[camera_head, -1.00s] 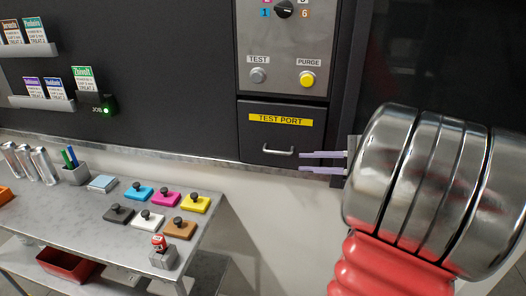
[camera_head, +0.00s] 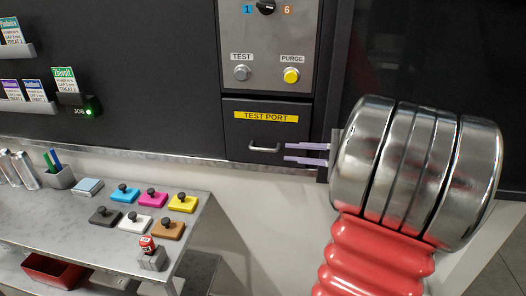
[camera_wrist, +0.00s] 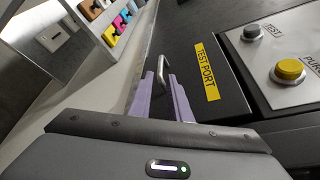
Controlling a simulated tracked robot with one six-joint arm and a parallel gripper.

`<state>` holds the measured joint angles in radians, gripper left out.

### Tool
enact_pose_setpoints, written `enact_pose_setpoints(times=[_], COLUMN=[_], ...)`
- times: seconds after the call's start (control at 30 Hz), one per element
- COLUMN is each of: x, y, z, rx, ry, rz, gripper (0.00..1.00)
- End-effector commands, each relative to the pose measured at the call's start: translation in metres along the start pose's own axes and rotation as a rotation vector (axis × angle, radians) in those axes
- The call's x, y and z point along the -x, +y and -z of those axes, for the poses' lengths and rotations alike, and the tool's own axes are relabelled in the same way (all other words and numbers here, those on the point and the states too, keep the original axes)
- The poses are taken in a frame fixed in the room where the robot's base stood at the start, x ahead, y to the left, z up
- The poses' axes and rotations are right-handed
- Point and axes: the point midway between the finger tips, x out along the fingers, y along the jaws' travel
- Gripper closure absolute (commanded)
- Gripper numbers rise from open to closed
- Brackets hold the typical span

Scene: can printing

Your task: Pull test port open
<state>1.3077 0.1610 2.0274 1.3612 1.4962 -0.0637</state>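The test port (camera_head: 240,126) is a dark panel with a yellow "TEST PORT" label, and it looks closed in the wall below the control box. Its silver bar handle (camera_head: 264,149) is at the panel's lower middle. My gripper (camera_head: 287,152) has two lilac fingers, apart and empty, pointing left just right of the handle. In the wrist view the handle (camera_wrist: 156,68) stands just beyond the fingertips (camera_wrist: 162,72). The bar is close to them; I cannot tell whether they touch it or whether it lies between them.
The control box above has a grey TEST button (camera_head: 241,73) and a yellow PURGE button (camera_head: 291,76). A ledge (camera_head: 190,161) runs below the wall.

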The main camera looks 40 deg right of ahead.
Motion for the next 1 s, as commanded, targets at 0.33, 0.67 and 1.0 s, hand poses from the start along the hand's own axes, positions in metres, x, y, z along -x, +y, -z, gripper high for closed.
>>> enact_pose_setpoints(times=[0.33, 0.67, 1.0], x=[-0.051, -0.092, -0.100], y=[0.001, 0.001, 0.000], z=[-0.001, -0.001, 0.000], rx=[0.000, -0.001, -0.001], ry=[-0.003, -0.002, 0.000], rz=[-0.002, -0.002, 0.000], gripper=[0.83, 0.83, 0.83])
